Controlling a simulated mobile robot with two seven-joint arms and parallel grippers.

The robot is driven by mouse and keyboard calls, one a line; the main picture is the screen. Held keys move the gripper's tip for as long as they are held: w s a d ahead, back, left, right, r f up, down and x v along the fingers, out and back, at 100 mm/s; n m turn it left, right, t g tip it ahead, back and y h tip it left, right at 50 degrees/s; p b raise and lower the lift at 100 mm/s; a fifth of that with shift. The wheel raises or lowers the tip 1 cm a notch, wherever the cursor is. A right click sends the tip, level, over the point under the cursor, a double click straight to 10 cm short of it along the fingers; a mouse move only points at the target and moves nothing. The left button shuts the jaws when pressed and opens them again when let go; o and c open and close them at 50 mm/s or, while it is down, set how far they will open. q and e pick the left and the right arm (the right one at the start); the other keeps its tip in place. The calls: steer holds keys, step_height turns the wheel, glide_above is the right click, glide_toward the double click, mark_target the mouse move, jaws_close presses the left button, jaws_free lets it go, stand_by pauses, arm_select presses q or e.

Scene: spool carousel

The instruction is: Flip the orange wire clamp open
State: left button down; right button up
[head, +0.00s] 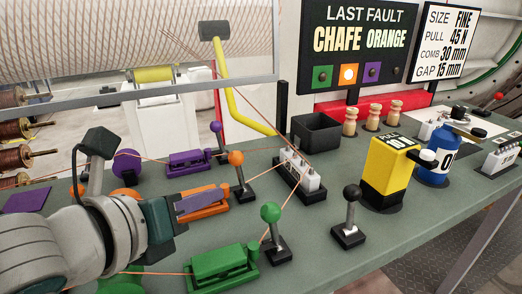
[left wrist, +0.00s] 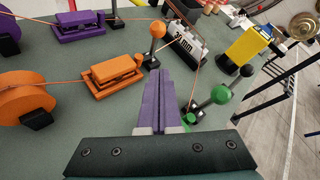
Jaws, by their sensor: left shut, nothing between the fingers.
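The orange wire clamp (head: 216,210) is a low block on the green bench, partly hidden behind my left gripper in the head view. In the left wrist view the orange clamp (left wrist: 112,75) shows whole, with its flat lid lying over the base and a knob at its right end; it looks closed. A thin wire runs to it from the orange spool (left wrist: 22,98). My left gripper (head: 221,197) has purple fingers, shut and empty. In the left wrist view the fingertips (left wrist: 159,72) appear right of the clamp, apart from it. My right gripper is not in view.
A purple clamp (head: 190,161) and a green clamp (head: 222,265) flank the orange one. Ball-topped levers stand close by: orange (head: 236,158), green (head: 270,213) and black (head: 351,194). A white comb block (head: 300,170) stands behind. A board (head: 357,45) reads "LAST FAULT CHAFE ORANGE".

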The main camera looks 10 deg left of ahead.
mark_target(240, 167)
arm_select(q)
steer(key=w, duration=0.5)
steer(key=shift+w+d, duration=0.2)
steer(key=shift+d, duration=0.15)
steer(key=shift+w, duration=0.45)
steer(key=shift+r, duration=0.1)
steer(key=shift+r+p, duration=0.15)
steer(key=shift+p, duration=0.45)
steer(key=shift+w+d, duration=0.15)
steer(key=shift+p, duration=0.3)
